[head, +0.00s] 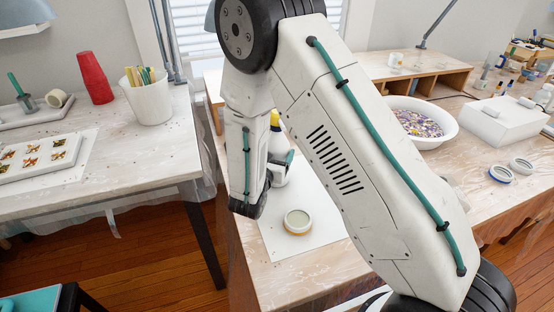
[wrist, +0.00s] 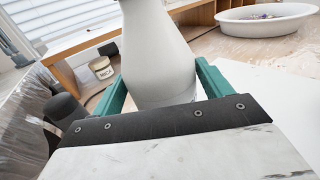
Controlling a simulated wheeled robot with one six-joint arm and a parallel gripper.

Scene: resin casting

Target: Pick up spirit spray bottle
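The spirit spray bottle (head: 278,146), white with a yellow top, stands upright near the back of a white sheet (head: 310,222) on the middle table. My arm hides part of it. My gripper (head: 281,164) is level with the bottle's body, and a teal finger shows at its right side. In the wrist view, the bottle's pale body (wrist: 160,50) fills the space between the two teal fingers of my gripper (wrist: 163,72), one on each side. Its top is out of that view. Whether both fingers press on it I cannot tell.
A small labelled jar (wrist: 93,70) is behind, by a wooden shelf. A white basin (head: 446,133) lies to the right. A left table (head: 110,182) stands across a gap.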

